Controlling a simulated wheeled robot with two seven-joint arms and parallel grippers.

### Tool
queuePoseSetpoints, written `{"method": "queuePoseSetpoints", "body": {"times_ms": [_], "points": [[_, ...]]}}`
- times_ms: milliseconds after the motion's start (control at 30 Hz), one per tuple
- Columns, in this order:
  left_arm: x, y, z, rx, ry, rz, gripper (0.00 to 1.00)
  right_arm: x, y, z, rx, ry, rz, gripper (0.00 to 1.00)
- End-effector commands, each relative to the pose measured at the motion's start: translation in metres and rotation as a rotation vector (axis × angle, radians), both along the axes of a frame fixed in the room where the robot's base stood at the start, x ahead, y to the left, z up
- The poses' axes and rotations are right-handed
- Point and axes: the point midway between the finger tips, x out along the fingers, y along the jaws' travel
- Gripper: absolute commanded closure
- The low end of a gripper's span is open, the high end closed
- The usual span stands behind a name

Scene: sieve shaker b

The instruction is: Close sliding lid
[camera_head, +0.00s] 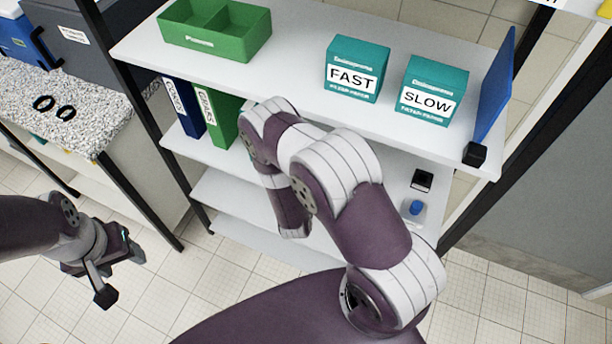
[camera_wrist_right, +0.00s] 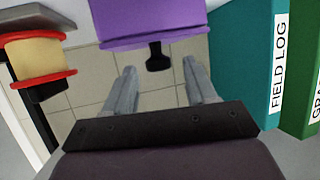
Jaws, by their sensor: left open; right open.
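No sliding lid can be identified for certain. In the right wrist view a purple box-like thing (camera_wrist_right: 150,20) with a projecting lower rim is at the top, and a black knob (camera_wrist_right: 158,58) shows just below it. My right gripper (camera_wrist_right: 161,82) is open, its fingers apart on either side below the knob, with nothing seen between them. In the head view the right gripper is hidden behind my right arm, which reaches to the shelf. My left gripper (camera_head: 120,274) is open and empty at the lower left, over the floor.
A shelf unit (camera_head: 310,122) holds a green divided tray (camera_head: 215,43), teal FAST (camera_head: 357,67) and SLOW (camera_head: 433,90) boxes and binders (camera_head: 217,117). A blue panel (camera_head: 496,90) stands at its right end. The wrist view shows a teal binder (camera_wrist_right: 238,60) and yellow-red spool (camera_wrist_right: 35,60).

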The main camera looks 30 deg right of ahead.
Motion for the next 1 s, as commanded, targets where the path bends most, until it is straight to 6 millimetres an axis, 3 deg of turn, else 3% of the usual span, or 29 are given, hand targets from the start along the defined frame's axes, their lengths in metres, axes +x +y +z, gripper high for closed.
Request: {"method": "queuePoseSetpoints", "body": {"times_ms": [500, 1000], "points": [[0.0, 0.0, -0.023, 0.0, 0.0, 0.0, 0.43, -0.086, 0.061, 0.042, -0.002, 0.003, 0.008, 0.44], [0.0, 0.0, -0.023, 0.0, 0.0, 0.0, 0.43, -0.094, 0.065, 0.047, 0.0, 0.002, 0.002, 0.44]]}}
